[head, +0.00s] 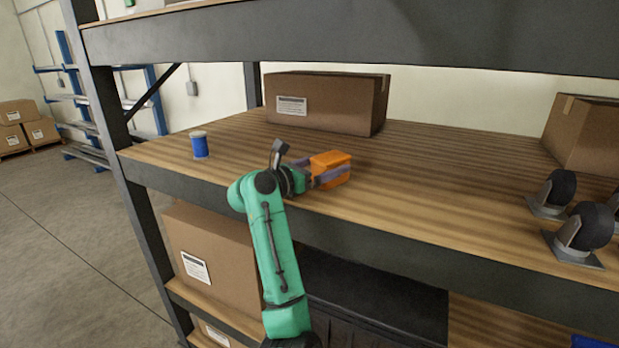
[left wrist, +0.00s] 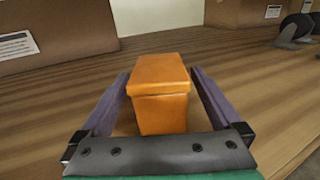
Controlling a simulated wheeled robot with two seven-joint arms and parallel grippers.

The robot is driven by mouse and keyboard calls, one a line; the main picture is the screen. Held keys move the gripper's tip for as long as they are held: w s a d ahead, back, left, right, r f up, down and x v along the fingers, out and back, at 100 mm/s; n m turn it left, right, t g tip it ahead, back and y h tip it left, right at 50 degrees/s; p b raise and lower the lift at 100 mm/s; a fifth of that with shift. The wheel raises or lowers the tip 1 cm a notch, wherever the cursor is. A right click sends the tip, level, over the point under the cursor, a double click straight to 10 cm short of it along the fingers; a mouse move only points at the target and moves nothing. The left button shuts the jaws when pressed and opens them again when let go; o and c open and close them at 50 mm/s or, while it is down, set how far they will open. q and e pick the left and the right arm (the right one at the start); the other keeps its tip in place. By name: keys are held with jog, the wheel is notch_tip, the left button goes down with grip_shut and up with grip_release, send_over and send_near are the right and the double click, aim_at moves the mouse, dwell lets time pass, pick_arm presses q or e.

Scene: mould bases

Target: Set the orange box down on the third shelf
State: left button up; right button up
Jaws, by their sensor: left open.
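The orange box (head: 331,169) rests upright on the wooden shelf (head: 430,190), a little in from its front edge. In the left wrist view the orange box (left wrist: 160,95) stands between the two purple fingers of my left gripper (left wrist: 160,88). A gap of shelf shows between the box and each finger, so the gripper is open around it. In the head view my left gripper (head: 327,172) reaches in from the left, low over the shelf, with its fingers alongside the box. The box's underside is hidden. My right gripper is not in view.
A large cardboard box (head: 330,105) stands behind the orange box. A blue can (head: 199,146) is to the left. Casters (head: 583,234) and another cardboard box (head: 590,135) stand at the right. The shelf above (head: 350,35) limits height. The middle right of the shelf is clear.

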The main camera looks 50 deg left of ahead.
pick_arm(q)
jog(key=s, duration=0.2)
jog(key=s+b, duration=0.1)
jog(key=s, duration=0.2)
jog(key=s+b, duration=0.1)
jog(key=s, duration=0.1)
jog(key=shift+s+a+f, duration=0.1)
jog(key=shift+s+a, duration=0.05)
jog(key=shift+a, duration=0.1)
jog(key=shift+s, duration=0.3)
